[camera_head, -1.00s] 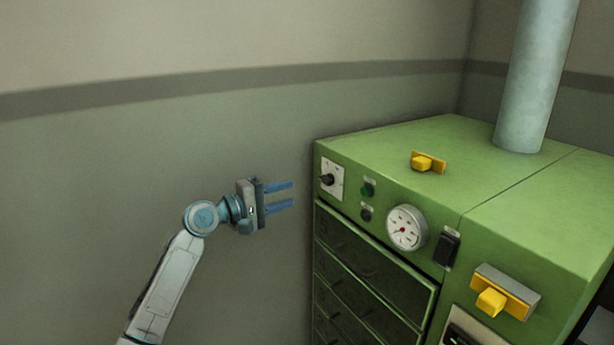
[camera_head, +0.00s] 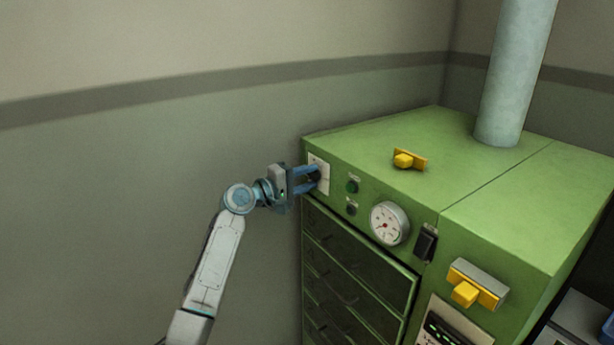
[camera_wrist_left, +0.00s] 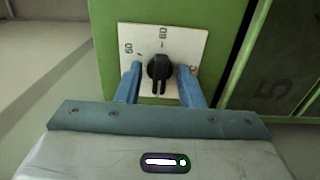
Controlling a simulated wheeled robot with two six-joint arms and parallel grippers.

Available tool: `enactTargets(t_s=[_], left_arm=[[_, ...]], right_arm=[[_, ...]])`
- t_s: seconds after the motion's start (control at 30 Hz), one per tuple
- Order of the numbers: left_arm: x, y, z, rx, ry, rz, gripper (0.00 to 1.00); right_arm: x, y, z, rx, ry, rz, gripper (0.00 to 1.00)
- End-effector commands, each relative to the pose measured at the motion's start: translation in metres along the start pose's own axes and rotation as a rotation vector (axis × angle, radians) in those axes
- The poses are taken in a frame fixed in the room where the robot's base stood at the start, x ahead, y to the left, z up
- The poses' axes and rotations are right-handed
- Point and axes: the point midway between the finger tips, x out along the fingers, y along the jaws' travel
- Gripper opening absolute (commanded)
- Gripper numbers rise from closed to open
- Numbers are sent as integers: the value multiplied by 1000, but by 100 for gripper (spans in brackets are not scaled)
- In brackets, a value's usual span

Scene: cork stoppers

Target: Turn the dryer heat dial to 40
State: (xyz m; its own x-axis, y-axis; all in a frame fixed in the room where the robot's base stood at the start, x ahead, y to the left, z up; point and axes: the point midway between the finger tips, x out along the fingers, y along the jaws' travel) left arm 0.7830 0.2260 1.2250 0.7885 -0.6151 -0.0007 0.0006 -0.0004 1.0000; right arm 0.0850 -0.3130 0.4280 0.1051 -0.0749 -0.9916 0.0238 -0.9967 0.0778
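The heat dial is a black knob (camera_wrist_left: 159,68) on a white plate (camera_wrist_left: 188,42) at the upper left of the green dryer's front. In the left wrist view the plate reads 60 at the top and 50 at the left; a mark at the right is partly hidden. The plate also shows in the head view (camera_head: 322,178), with the knob mostly hidden by the fingers. My left gripper (camera_head: 311,177) reaches the dial from the left. Its blue fingers (camera_wrist_left: 160,83) stand open on either side of the knob, with a gap visible. My right gripper is not in view.
The green dryer (camera_head: 470,190) has a round gauge (camera_head: 389,223), green and black buttons, a black switch (camera_head: 426,243) and dark drawers (camera_head: 355,265) below. Yellow pieces sit on top (camera_head: 408,159) and at the front right (camera_head: 473,288). Free room lies left of the dryer.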

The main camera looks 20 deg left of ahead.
Motion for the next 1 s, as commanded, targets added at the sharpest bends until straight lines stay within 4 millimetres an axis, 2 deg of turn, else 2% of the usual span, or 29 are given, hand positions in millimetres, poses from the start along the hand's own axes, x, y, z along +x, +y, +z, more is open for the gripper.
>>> enactTargets(t_s=[0.13,0.17,0.3,0.47,0.67,1.0], left_arm=[[0,0,0,0,0,0,35],[0,0,0,0,0,0,31],[0,0,0,0,0,0,4],[0,-1,0,4,0,0,4],[0,-3,0,52,0,1,4],[0,-8,0,291,0,2,4]], right_arm=[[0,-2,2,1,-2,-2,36],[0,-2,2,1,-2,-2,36],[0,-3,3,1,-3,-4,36],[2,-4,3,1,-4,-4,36],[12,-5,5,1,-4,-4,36],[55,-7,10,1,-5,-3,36]])
